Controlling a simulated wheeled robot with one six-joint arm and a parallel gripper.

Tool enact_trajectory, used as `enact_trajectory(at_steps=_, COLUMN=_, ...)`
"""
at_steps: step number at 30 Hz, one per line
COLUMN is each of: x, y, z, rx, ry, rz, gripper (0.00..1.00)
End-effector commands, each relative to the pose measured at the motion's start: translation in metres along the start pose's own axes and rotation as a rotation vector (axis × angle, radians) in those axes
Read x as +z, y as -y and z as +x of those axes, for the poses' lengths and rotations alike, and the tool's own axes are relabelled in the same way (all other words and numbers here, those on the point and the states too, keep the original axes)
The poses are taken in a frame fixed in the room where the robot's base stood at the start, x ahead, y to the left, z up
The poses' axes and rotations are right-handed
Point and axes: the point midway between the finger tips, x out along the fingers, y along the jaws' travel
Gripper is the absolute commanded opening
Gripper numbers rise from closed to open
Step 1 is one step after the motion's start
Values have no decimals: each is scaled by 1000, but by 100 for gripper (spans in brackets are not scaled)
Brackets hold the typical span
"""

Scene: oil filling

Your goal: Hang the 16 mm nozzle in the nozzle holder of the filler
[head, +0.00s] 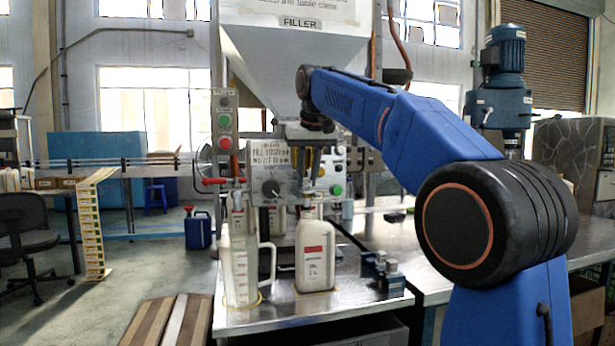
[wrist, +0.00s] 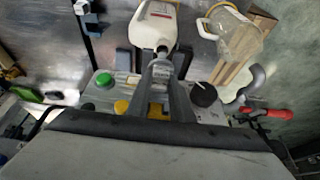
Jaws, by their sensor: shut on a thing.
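My gripper (head: 309,172) points down in front of the filler's control panel, below the hopper (head: 285,60). In the wrist view its fingers (wrist: 160,72) meet on a small grey metal piece, which looks like the nozzle (wrist: 161,54); its size marking cannot be read. It is held above the panel side, close to the neck of a white bottle (wrist: 153,22) in that view; I cannot tell the height gap. The filler's nozzle holder cannot be made out, and the arm and gripper cover part of the filler's outlet area.
The white bottle with a red label (head: 315,262) and a clear jug (head: 241,265) stand on the steel table. A blue rack with metal parts (head: 382,272) is at right. The panel has a black knob (wrist: 204,94) and a green button (wrist: 104,79). A red handle (wrist: 281,114) sticks out.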

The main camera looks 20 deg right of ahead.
Motion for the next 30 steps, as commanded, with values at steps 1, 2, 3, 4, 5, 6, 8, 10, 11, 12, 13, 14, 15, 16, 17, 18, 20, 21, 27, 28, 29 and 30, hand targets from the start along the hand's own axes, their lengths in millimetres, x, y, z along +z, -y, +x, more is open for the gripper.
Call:
enact_trajectory(at_steps=1, x=0, y=0, z=0, rx=0, ry=0, rz=0, gripper=0)
enact_trajectory(at_steps=2, x=0, y=0, z=0, rx=0, ry=0, rz=0, gripper=0)
enact_trajectory(at_steps=3, x=0, y=0, z=0, rx=0, ry=0, rz=0, gripper=0)
enact_trajectory(at_steps=4, x=0, y=0, z=0, rx=0, ry=0, rz=0, gripper=0)
enact_trajectory(at_steps=5, x=0, y=0, z=0, rx=0, ry=0, rz=0, gripper=0)
enact_trajectory(at_steps=6, x=0, y=0, z=0, rx=0, ry=0, rz=0, gripper=0)
enact_trajectory(at_steps=8, x=0, y=0, z=0, rx=0, ry=0, rz=0, gripper=0)
enact_trajectory(at_steps=10, x=0, y=0, z=0, rx=0, ry=0, rz=0, gripper=25)
enact_trajectory(at_steps=11, x=0, y=0, z=0, rx=0, ry=0, rz=0, gripper=32)
enact_trajectory(at_steps=12, x=0, y=0, z=0, rx=0, ry=0, rz=0, gripper=41)
enact_trajectory(at_steps=13, x=0, y=0, z=0, rx=0, ry=0, rz=0, gripper=42)
enact_trajectory(at_steps=14, x=0, y=0, z=0, rx=0, ry=0, rz=0, gripper=42)
enact_trajectory(at_steps=15, x=0, y=0, z=1, rx=0, ry=0, rz=0, gripper=42)
enact_trajectory(at_steps=16, x=0, y=0, z=1, rx=0, ry=0, rz=0, gripper=42)
enact_trajectory(at_steps=17, x=0, y=0, z=1, rx=0, ry=0, rz=0, gripper=42)
enact_trajectory(at_steps=18, x=0, y=0, z=1, rx=0, ry=0, rz=0, gripper=42)
enact_trajectory(at_steps=20, x=0, y=0, z=1, rx=0, ry=0, rz=0, gripper=42)
enact_trajectory(at_steps=21, x=0, y=0, z=0, rx=0, ry=0, rz=0, gripper=42)
enact_trajectory(at_steps=27, x=0, y=0, z=-15, rx=0, ry=-2, rz=0, gripper=42)
enact_trajectory(at_steps=28, x=0, y=0, z=-20, rx=0, ry=-2, rz=0, gripper=42)
enact_trajectory(at_steps=29, x=0, y=0, z=-25, rx=0, ry=-1, rz=0, gripper=42)
enact_trajectory(at_steps=30, x=0, y=0, z=-32, rx=0, ry=-3, rz=0, gripper=42)
